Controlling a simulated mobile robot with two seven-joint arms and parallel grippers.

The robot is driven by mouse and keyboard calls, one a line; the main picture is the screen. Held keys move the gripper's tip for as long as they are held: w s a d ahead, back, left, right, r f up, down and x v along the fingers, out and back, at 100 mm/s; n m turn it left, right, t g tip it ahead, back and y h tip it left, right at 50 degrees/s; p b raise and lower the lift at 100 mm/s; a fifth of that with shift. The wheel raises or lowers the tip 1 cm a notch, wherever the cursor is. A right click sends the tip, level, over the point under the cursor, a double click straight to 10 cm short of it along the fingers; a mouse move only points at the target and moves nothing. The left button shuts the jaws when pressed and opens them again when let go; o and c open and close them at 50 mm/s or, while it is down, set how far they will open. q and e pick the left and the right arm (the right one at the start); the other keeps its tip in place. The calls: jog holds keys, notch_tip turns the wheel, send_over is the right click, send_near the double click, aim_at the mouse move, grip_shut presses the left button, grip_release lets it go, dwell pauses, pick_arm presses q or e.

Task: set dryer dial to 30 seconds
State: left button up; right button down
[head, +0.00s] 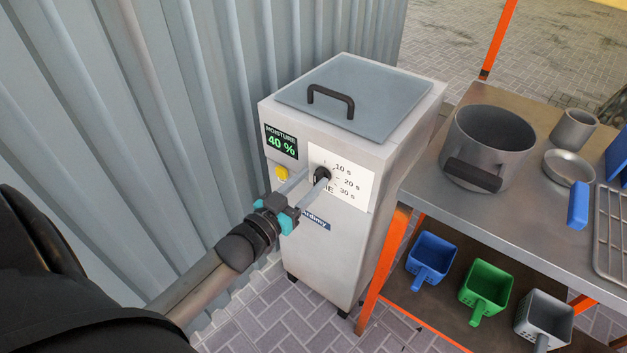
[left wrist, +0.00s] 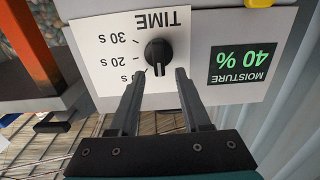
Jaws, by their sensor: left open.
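The dryer (head: 330,255) is a white box with a grey lid and a black handle on top. Its black dial (head: 321,174) sits on a white TIME label marked 10 s, 20 s and 30 s. In the left wrist view, turned upside down, the dial (left wrist: 158,52) has its pointer straight down, pointing away from the 20 s and 30 s marks; the 10 s mark is partly hidden by a finger. My left gripper (head: 315,178) is open at the dial, its fingertips (left wrist: 160,73) on either side of the pointer end. Contact is unclear. My right gripper is not in view.
A moisture display (head: 281,142) reads 40 %, with a yellow button (head: 281,174) below it. A metal table (head: 440,205) with a pot (head: 490,140) stands right of the dryer. Coloured scoops lie on its lower shelf. A corrugated wall (head: 150,110) rises at the left.

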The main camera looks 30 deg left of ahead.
pick_arm(q)
jog(key=shift+w, duration=0.9)
jog(key=shift+c, duration=0.3)
grip_shut()
